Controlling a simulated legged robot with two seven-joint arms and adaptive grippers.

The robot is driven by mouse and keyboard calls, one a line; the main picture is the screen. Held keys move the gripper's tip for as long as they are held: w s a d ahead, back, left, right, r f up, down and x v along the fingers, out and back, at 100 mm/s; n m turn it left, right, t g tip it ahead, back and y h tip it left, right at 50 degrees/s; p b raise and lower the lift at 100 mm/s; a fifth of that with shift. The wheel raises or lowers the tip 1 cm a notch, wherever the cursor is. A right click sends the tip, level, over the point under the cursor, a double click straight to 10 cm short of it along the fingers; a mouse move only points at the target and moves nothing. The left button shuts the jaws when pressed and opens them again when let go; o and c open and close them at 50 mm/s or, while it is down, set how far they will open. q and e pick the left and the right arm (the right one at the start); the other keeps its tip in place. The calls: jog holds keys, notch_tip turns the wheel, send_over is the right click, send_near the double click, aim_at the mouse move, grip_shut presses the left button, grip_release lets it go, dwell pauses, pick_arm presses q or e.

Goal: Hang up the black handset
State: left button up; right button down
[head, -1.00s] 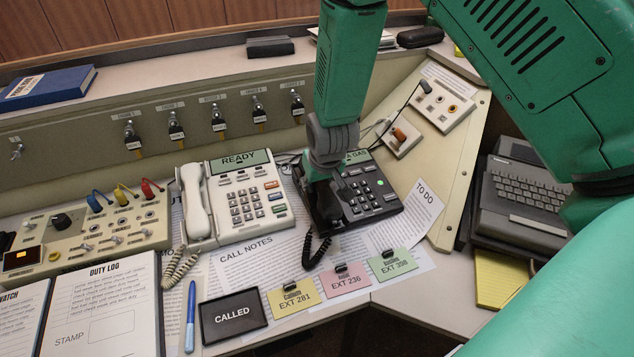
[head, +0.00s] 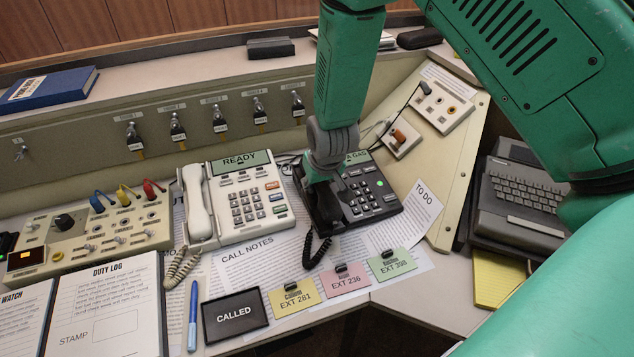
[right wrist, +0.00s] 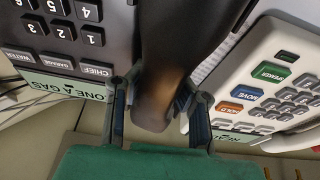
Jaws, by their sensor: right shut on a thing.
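The black handset (head: 324,212) lies lengthwise along the left side of the black desk phone (head: 366,201), its coiled cord hanging at the front. My right gripper (head: 322,180) points down over the handset's far part and is shut on it. In the right wrist view, the two fingers (right wrist: 157,108) stand on either side of the black handset (right wrist: 172,55), with the phone's keypad to the left. The handset is at cradle level or just above; I cannot tell whether it rests fully in the cradle. My left gripper is not in view.
A white phone (head: 246,203) with its handset on it stands close to the left. Call notes and colored extension cards (head: 345,278) lie in front. A panel with a small lever (head: 398,140) is at the right, and a keyboard unit (head: 525,190) is beyond it.

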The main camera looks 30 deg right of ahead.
jog(key=shift+s+f, duration=0.25)
jog(key=c, duration=1.3)
grip_release()
jog(key=shift+c, duration=0.2)
jog(key=shift+w, duration=0.15)
